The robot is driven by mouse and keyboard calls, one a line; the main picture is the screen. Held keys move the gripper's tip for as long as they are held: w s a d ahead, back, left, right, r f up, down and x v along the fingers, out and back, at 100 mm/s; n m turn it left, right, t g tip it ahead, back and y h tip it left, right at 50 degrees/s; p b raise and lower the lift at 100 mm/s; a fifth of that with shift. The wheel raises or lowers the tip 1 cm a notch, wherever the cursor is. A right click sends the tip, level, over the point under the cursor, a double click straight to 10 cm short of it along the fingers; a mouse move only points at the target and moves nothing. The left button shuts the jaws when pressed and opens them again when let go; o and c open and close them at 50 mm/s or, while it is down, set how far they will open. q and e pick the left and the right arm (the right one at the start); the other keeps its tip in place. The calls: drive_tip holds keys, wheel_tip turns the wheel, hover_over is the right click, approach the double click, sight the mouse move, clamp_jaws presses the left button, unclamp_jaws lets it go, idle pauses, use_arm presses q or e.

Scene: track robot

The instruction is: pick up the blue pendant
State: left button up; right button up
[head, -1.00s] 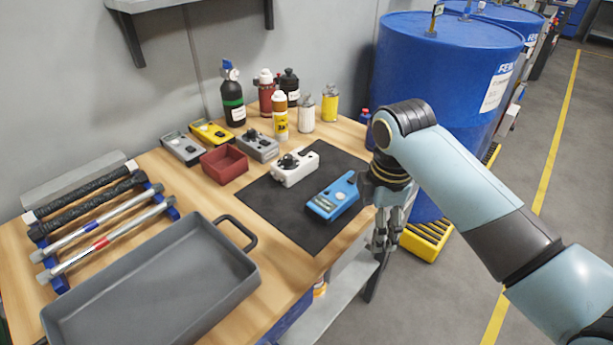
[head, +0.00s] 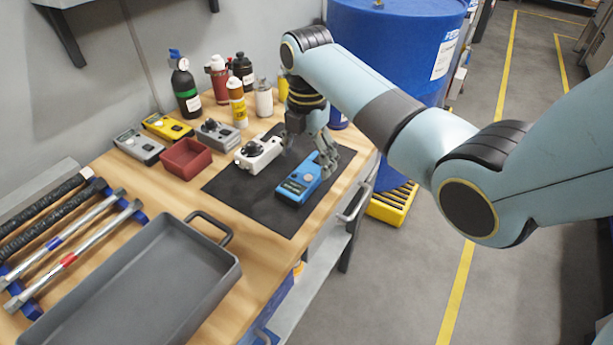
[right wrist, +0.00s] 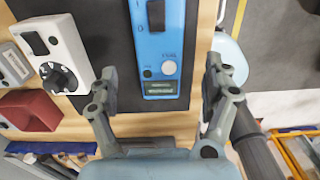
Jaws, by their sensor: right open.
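The blue pendant (head: 298,182) lies on the black mat (head: 240,200) near the front right of the workbench. It also shows in the right wrist view (right wrist: 158,45), between the fingers in the picture, with its top end cut off by the frame. My right gripper (head: 308,160) is open and empty, pointing down over the far part of the pendant. In the right wrist view the gripper (right wrist: 160,78) has one finger on each side of the pendant, with gaps visible. Whether the fingertips reach the pendant's height I cannot tell. My left gripper is not in view.
A white device (head: 259,153) lies just left of the pendant on the mat. A red box (head: 186,160), other devices and several bottles stand behind. A grey tray (head: 140,290) and hammers fill the front left. A blue drum (head: 400,40) stands beyond the bench.

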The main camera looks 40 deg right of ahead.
sight(307, 172)
wheel_tip(307, 172, down, 5)
drive_tip(key=shift+w+d, duration=0.1)
drive_tip(key=c, duration=1.5)
drive_tip(key=shift+r, duration=0.1)
